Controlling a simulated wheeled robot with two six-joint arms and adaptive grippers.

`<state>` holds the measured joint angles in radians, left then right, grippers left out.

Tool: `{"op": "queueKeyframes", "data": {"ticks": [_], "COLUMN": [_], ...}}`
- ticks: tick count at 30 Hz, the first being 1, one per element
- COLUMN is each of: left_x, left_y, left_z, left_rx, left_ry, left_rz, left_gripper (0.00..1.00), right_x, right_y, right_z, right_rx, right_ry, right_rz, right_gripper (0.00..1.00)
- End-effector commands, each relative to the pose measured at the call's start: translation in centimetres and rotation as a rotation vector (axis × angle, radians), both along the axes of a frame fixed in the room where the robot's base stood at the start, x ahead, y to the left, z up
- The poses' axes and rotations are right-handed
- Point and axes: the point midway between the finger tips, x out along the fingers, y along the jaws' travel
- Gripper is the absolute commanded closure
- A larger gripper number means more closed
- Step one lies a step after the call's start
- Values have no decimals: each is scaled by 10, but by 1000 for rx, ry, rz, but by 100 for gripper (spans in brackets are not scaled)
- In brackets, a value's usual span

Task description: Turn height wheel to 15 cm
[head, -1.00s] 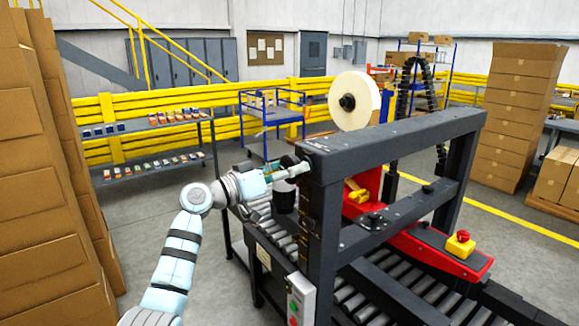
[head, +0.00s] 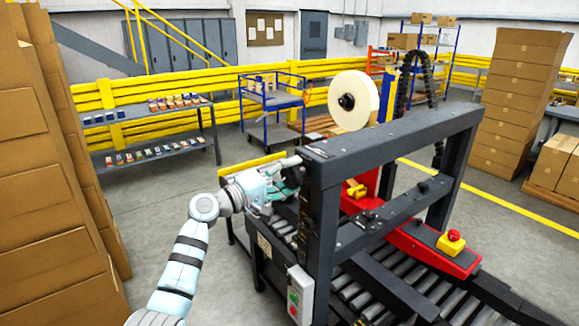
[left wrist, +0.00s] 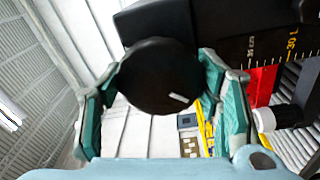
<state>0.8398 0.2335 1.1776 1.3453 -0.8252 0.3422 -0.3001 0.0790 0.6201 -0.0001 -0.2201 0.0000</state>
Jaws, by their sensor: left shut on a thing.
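The height wheel (left wrist: 158,78) is a round black knob with a short white mark near its lower right in the left wrist view. My left gripper (left wrist: 158,70) is shut on it, with one teal-lined finger on each side. In the head view my left gripper (head: 284,186) is at the left upright of the black machine frame (head: 322,222); the wheel is largely hidden there. A dark scale (left wrist: 275,50) with yellow marks stands right of the wheel, beside a red part (left wrist: 262,85). My right gripper is not in view.
A roller conveyor (head: 350,302) runs under the frame, with a red arm (head: 425,252) and a tape roll (head: 354,101) above. A control box (head: 300,294) hangs at the front post. Stacked cartons (head: 50,180) stand at left. Floor between them is clear.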

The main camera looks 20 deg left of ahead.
Motion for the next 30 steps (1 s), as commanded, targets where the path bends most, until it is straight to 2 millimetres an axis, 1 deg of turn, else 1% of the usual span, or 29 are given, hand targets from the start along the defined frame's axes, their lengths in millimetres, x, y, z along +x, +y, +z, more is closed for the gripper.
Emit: {"op": "queueKeyframes", "data": {"ticks": [1, 9, 16, 30], "left_x": [0, 0, 0, 0], "left_y": [-1, 0, 0, 0], "left_z": [2, 1, -1, -2], "left_rx": [-31, -227, -395, -701], "left_ry": [32, 194, 332, 586], "left_rz": [-2, 0, -1, 0], "left_gripper": [69, 69, 69, 69], "right_x": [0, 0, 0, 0], "right_y": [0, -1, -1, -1], "right_z": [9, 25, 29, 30], "right_rx": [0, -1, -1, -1], "right_ry": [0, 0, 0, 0], "right_rz": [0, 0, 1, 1], "right_gripper": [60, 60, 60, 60]}}
